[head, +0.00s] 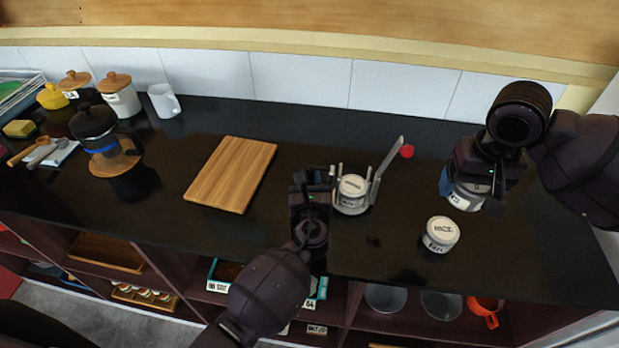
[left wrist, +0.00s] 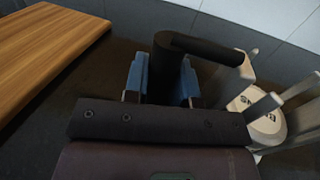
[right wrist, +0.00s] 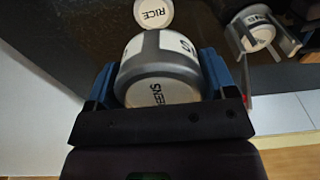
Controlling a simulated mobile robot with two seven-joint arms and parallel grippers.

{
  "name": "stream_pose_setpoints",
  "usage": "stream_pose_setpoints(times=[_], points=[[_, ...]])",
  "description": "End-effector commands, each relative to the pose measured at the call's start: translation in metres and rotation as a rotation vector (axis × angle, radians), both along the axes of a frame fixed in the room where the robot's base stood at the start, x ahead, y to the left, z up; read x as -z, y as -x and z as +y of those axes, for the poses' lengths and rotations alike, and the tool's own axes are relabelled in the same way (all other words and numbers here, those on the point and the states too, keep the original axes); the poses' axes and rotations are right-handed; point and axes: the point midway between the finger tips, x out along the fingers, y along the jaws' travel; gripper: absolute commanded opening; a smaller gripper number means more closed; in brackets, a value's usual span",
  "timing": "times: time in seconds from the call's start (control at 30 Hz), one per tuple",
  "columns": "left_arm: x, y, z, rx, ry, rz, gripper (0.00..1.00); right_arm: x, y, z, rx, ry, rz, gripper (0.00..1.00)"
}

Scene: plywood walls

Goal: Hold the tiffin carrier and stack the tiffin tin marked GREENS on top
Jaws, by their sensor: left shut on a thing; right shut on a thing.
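The tiffin carrier (head: 366,205) stands upright on the dark counter, its latch arm with a red knob swung out to the right. My left gripper (head: 318,190) is shut on the carrier's black side handle (left wrist: 165,65), at the carrier's left. My right gripper (head: 480,183) is shut around the sides of the GREENS tin (right wrist: 160,75), to the right of the carrier. Its lid lettering is partly legible in the right wrist view. I cannot tell its height above the counter.
A tin marked RICE (head: 440,236) stands on the counter between the carrier and the front edge, near my right gripper. A wooden board (head: 231,174) lies left of the carrier. A French press (head: 98,135), canisters and a white mug (head: 164,101) stand far left.

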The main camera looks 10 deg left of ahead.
Motion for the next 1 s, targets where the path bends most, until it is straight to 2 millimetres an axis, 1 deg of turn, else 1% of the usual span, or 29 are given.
stream_pose_setpoints(times=[0.73, 0.77, 0.8, 0.9, 1.0], points=[[0.0027, -0.0005, -0.0005, 0.001, 0.001, -0.002, 0.0, -0.0005, -0.0002, 0.0, 0.0, 0.0, -0.001, 0.47], [0.0039, -0.0001, -0.0002, 0.0, -0.001, 0.0, 0.2, -0.0005, -0.0002, 0.0, 0.0, 0.0, -0.001, 0.47], [0.0039, 0.0, -0.0001, 0.0, -0.001, 0.0, 0.14, -0.0005, -0.0002, 0.0, 0.0, 0.0, -0.001, 0.47], [0.004, 0.0, -0.0001, 0.0, -0.001, 0.001, 0.0, -0.0005, -0.0002, 0.0, 0.0, 0.0, -0.001, 0.47], [0.004, 0.0001, -0.0001, 0.0, -0.001, 0.001, 0.0, -0.0004, -0.0002, 0.0, 0.0, 0.0, -0.001, 0.47]])
